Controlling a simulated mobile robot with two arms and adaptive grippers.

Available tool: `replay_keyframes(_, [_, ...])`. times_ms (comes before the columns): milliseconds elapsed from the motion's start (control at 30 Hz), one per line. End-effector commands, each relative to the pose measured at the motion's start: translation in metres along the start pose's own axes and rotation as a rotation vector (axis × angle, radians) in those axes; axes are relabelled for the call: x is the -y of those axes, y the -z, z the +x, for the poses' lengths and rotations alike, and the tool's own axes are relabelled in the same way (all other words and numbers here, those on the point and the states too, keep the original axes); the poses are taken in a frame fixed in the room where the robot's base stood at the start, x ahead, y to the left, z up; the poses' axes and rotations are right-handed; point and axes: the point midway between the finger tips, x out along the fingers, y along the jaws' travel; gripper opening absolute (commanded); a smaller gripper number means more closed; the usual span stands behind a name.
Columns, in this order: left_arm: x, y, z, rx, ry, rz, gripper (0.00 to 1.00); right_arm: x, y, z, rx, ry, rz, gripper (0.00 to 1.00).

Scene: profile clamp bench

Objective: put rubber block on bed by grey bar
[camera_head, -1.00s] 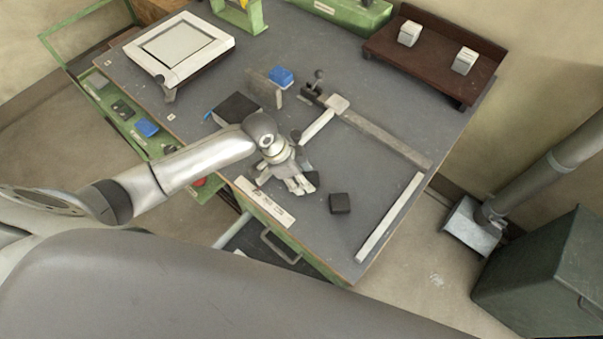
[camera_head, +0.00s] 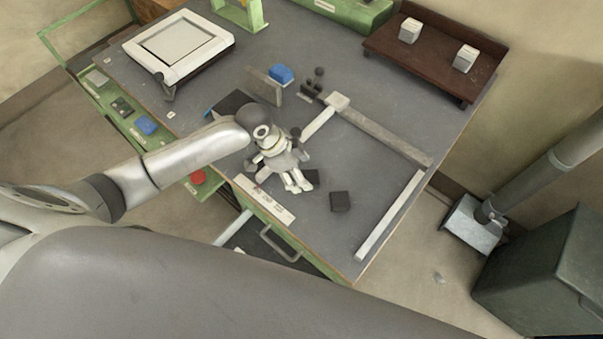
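A dark, nearly black block (camera_head: 340,201), which looks like the rubber block, lies on the grey bench top right of my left gripper. A second small dark piece (camera_head: 312,177) lies close beside the gripper's fingers and is partly hidden by them. My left gripper (camera_head: 298,188) points down over the bench near its front edge, apart from the larger block. Its two pale fingertips sit close together, and whether they hold anything is not clear. My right gripper is out of view.
A pale strip (camera_head: 390,215) lies along the right edge. A blue block (camera_head: 281,75) and an upright plate (camera_head: 264,86) stand behind my arm. A brown rack (camera_head: 430,55) holds two pale blocks at the back right. Bench top around the larger dark block is clear.

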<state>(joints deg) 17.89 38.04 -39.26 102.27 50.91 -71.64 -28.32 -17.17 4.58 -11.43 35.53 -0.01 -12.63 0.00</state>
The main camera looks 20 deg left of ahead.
Motion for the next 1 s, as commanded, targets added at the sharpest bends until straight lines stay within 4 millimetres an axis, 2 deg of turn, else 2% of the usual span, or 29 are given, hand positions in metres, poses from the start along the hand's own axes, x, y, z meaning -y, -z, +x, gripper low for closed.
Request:
replay_keyframes(200, [0.001,-0.001,-0.048,0.001,0.004,0.004,0.66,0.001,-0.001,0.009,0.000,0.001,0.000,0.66])
replay_keyframes(433, [0.001,-0.001,-0.087,0.000,0.002,0.001,0.66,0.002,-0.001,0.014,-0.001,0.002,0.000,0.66])
replay_keyframes(600, [0.000,0.000,-0.099,0.001,0.000,0.001,0.66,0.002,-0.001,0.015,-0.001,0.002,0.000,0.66])
replay_keyframes(1000, [0.000,0.000,-0.100,0.001,-0.001,0.000,0.66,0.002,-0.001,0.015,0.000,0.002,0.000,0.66])
